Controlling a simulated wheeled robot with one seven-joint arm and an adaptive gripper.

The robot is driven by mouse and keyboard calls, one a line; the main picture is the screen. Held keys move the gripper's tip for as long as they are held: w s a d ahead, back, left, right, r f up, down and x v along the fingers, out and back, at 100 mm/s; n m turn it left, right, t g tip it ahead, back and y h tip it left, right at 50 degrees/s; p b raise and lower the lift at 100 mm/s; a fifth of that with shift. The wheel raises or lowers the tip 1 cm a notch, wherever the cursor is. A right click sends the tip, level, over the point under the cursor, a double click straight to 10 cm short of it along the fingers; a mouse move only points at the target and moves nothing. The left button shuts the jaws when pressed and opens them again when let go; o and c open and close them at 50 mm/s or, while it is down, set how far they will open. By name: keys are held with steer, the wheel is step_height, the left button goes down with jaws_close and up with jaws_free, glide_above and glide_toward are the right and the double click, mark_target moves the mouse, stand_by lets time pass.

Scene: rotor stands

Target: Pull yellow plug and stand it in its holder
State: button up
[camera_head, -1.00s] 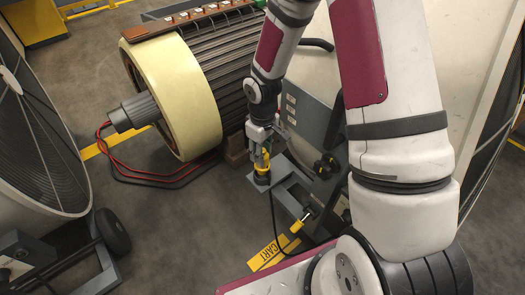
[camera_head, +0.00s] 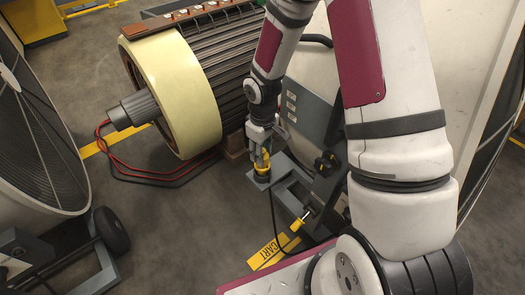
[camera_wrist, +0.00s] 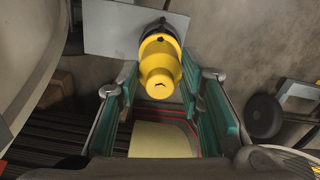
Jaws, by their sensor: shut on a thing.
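The yellow plug (camera_head: 262,169) is upright at the grey bracket plate (camera_head: 283,168), with a dark lower end. In the wrist view the yellow plug (camera_wrist: 160,66) is between the two teal-padded fingers, its dark end towards the grey plate (camera_wrist: 112,28). My gripper (camera_head: 261,157) is shut on the plug from above; in the wrist view my gripper (camera_wrist: 160,85) has a finger on each side of it. I cannot tell whether the plug's lower end is seated in the plate or just above it. A black cable (camera_head: 273,215) hangs below the plate.
A large motor (camera_head: 190,90) with a cream ring stands left of my arm. Red and black cables (camera_head: 150,172) lie on the floor. A yellow-handled part (camera_head: 297,224) and a yellow CART label (camera_head: 268,252) are below the plate. A round fan (camera_head: 35,130) is at left.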

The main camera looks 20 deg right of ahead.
steer(key=shift+f, duration=0.15)
steer(key=shift+f+b, duration=0.35)
steer(key=shift+b, duration=0.05)
steer(key=shift+f+b, duration=0.5)
steer(key=shift+f, duration=0.2)
steer(key=o, duration=1.1)
steer(key=shift+o, duration=0.2)
